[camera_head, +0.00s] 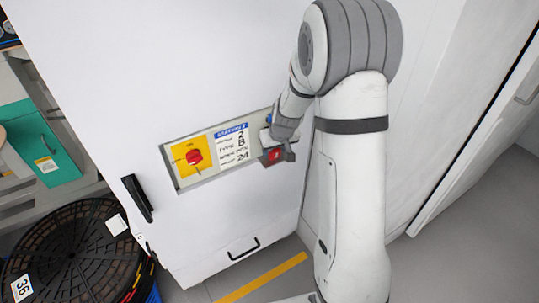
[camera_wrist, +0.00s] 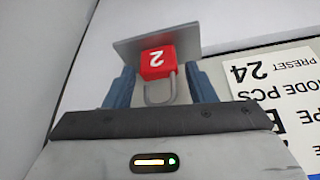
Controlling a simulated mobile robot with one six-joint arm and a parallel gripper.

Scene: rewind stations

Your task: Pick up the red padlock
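The red padlock (camera_wrist: 157,62), marked with a white 2, is in the upper middle of the wrist view, its metal shackle pointing toward my gripper. It is against a grey plate or ledge (camera_wrist: 125,47); how it is held there I cannot tell. My gripper (camera_wrist: 159,70) is open, with one blue finger on each side of the padlock and a visible gap on both sides. In the head view the padlock (camera_head: 274,155) is a small red patch at the right end of the cabinet's panel, just below my gripper (camera_head: 268,138), which partly hides that area.
The panel carries a yellow plate with a red rotary switch (camera_head: 194,157) and a Station 2 label (camera_head: 231,146). The white cabinet has a black handle (camera_head: 138,198). Black reels (camera_head: 70,255) stand at lower left. A yellow line (camera_head: 262,277) crosses the floor.

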